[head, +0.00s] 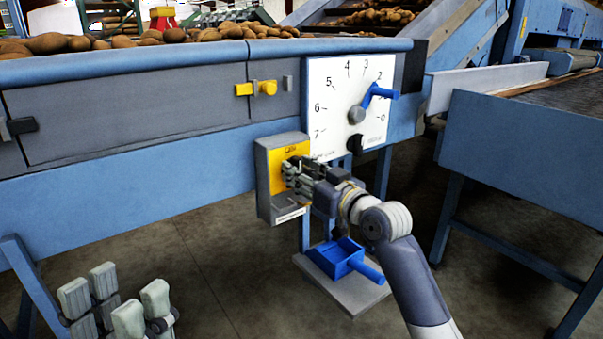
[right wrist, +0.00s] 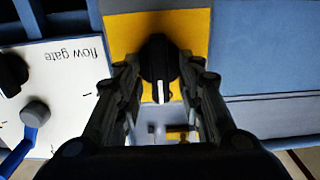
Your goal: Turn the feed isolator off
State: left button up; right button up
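The feed isolator is a grey box (head: 263,190) with a yellow face on the blue machine's front. Its yellow face (right wrist: 125,30) fills the upper middle of the right wrist view. Its black rotary knob (right wrist: 158,62) has a white mark pointing down in that view, where the lettering appears upside down. My right gripper (head: 290,172) is at the face; in the right wrist view its fingers (right wrist: 160,90) stand either side of the knob with gaps visible. It hides the knob in the head view. My left gripper (head: 115,302) is open and empty at the lower left.
A white flow gate dial (head: 335,90) with a blue lever (head: 378,93) sits above right of the isolator. A yellow latch (head: 258,88) is on the panel. A blue scoop (head: 340,258) lies on a low stand below. Potatoes (head: 170,36) lie above.

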grip_shut()
